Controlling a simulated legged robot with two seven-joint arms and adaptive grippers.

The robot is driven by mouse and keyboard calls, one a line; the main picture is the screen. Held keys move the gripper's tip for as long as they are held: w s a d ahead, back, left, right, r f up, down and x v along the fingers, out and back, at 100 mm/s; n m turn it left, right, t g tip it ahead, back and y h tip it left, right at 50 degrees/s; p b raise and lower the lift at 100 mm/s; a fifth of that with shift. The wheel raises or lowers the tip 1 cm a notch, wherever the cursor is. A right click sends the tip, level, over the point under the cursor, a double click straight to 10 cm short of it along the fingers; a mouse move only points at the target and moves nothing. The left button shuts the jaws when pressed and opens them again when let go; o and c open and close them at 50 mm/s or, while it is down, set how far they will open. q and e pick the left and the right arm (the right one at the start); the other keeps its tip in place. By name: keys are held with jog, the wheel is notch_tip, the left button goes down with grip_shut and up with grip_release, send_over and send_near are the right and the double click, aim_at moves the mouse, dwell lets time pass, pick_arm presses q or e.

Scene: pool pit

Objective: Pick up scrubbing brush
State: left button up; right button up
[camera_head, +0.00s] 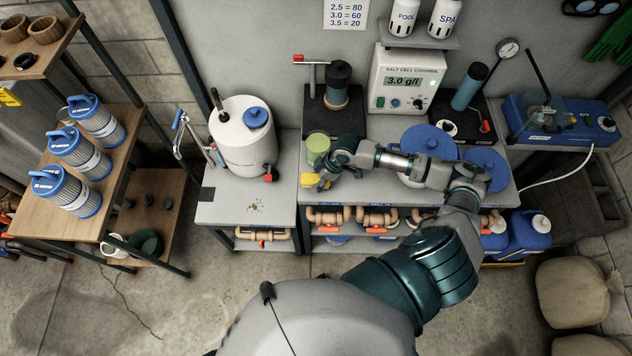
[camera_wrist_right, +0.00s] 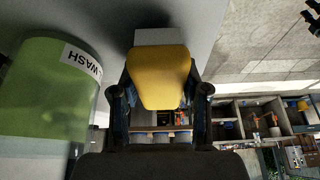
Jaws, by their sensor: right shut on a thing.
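The scrubbing brush appears as a small yellow body (camera_head: 310,180) at the left front of the middle bench. In the right wrist view its yellow body (camera_wrist_right: 160,78) has a pale grey block at the far end. My right gripper (camera_head: 323,179) is shut on the brush, with one dark finger on each side of the yellow body. I cannot tell whether the brush touches the bench top. My left gripper is not in view.
A green tub labelled WASH (camera_wrist_right: 45,95) stands close beside the gripper and shows behind it in the head view (camera_head: 317,147). A white tank (camera_head: 243,137) stands on the left bench (camera_head: 225,207).

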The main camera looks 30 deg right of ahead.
jog(key=r, duration=0.2)
jog(key=shift+d+r, duration=0.25)
jog(key=shift+r, duration=0.05)
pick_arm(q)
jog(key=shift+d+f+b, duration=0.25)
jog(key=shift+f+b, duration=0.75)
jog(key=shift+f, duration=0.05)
pick_arm(e)
jog(key=s+a+r, duration=0.1)
jog(key=s+a, duration=0.2)
jog(key=a, duration=0.4)
jog(key=s+a, duration=0.3)
jog(key=a, duration=0.5)
jog(key=shift+s+r, duration=0.4)
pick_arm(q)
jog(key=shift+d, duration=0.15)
pick_arm(e)
jog(key=shift+d, duration=0.1)
